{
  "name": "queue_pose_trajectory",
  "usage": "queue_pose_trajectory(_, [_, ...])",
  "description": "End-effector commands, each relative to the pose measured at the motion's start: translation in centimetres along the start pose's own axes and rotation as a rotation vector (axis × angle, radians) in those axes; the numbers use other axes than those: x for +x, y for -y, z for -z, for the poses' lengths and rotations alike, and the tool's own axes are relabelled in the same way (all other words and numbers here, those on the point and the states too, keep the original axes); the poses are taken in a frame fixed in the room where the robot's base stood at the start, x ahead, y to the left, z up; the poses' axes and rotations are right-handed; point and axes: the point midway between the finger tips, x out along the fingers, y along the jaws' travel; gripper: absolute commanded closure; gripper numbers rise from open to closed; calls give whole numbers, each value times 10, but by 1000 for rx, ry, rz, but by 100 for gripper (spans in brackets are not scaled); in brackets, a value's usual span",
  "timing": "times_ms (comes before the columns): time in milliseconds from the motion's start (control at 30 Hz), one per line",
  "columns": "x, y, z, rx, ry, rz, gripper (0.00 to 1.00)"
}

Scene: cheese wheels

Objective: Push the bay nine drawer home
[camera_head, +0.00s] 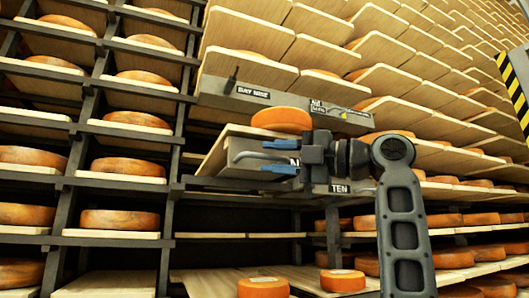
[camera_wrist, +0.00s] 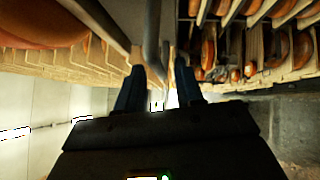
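The bay nine drawer has a grey front (camera_head: 285,101) labelled "BAY NINE" in the upper middle of the head view. A small dark upright piece stands at its left end. It juts out from the rack over a lower board. My gripper (camera_head: 263,157) is below this front, its blue fingers pointing left and spread apart, before the lower grey front. My gripper also shows in the wrist view (camera_wrist: 160,68), open with a gap between its fingers. A grey bar (camera_wrist: 152,40) shows beyond them; I cannot tell whether they touch it. My gripper hides part of the lower front.
An orange cheese wheel (camera_head: 281,119) rests on the lower jutting board (camera_head: 215,152), just under the bay nine front. A "TEN" label (camera_head: 339,189) shows beside my gripper. Racks of cheese wheels stand left and right. A striped post (camera_head: 514,90) is at the right edge.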

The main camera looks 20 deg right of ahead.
Motion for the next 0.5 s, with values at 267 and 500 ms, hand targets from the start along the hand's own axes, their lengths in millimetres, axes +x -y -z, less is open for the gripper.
queue_pose_trajectory(267, [23, 0, 0, 1, 1, 0, 64])
queue_pose_trajectory(500, [24, 1, 0, 1, 2, 0, 64])
